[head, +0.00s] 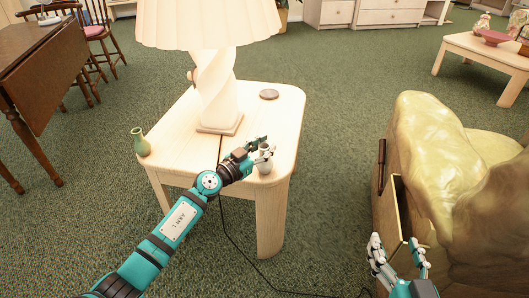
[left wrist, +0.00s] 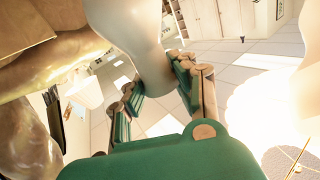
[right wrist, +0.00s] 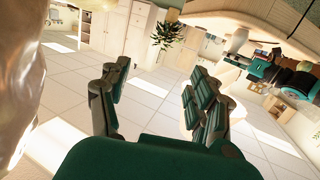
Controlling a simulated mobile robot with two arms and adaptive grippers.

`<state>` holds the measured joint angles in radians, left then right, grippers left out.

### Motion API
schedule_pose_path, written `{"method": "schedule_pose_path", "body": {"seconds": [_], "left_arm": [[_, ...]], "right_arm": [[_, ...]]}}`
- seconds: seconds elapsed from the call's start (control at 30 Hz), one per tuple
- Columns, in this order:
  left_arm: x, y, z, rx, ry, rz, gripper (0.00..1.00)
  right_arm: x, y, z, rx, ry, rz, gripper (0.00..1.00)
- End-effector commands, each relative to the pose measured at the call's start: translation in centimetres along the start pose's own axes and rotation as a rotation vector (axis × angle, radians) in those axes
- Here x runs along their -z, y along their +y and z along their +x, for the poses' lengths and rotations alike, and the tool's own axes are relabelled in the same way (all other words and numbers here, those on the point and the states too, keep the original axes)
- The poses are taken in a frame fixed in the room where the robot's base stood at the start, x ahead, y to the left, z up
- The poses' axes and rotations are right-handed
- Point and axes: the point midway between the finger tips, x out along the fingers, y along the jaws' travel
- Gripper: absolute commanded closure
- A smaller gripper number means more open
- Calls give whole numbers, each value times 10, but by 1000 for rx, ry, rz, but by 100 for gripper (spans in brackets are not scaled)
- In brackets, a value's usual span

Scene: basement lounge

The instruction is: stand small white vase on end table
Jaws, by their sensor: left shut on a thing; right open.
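The small white vase (head: 265,164) is at the front right part of the end table (head: 283,112) in the head view. My left gripper (head: 262,150) is shut on it, near its top. The vase looks upright; I cannot tell whether its base touches the tabletop. In the left wrist view, the pale vase (left wrist: 140,35) fills the upper middle, between the fingers of my left gripper (left wrist: 152,95). My right gripper (head: 398,254) is open and empty beside the armchair. It also shows open in the right wrist view (right wrist: 160,100).
A lamp (head: 219,85) with a twisted white base stands on the end table. A yellow-green armchair (head: 440,150) stands to the right. A cord lies on the carpet.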

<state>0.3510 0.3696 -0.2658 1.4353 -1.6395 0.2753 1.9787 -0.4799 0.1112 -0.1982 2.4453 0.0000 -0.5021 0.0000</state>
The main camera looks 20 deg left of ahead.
Motion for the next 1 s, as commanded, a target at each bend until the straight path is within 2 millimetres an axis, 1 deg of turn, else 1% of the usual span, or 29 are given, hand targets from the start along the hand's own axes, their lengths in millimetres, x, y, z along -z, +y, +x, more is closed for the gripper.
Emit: {"method": "schedule_pose_path", "body": {"seconds": [0.1, 0.2, 0.57, 0.6, 0.73, 0.77, 1.0], "left_arm": [[-5, 0, 0, 0, 2, 0, 100], [-5, 0, 0, 0, 2, 0, 100], [-7, 0, 0, 0, 1, 0, 100], [-7, 1, 0, 0, 0, 1, 72], [-7, 1, 0, 0, 0, 1, 55], [-7, 1, 0, 0, 0, 1, 52], [-7, 1, 0, 0, 0, 0, 52]], "right_arm": [[18, -3, 2, 7, 108, 2, 37], [27, -4, 2, 9, 155, 3, 37], [31, -4, 1, 10, 175, 3, 37], [32, -4, 1, 10, 179, 3, 37], [32, -5, 1, 10, 177, 3, 37], [32, -5, 1, 10, 177, 3, 37], [32, -5, 1, 11, 177, 3, 37]]}}
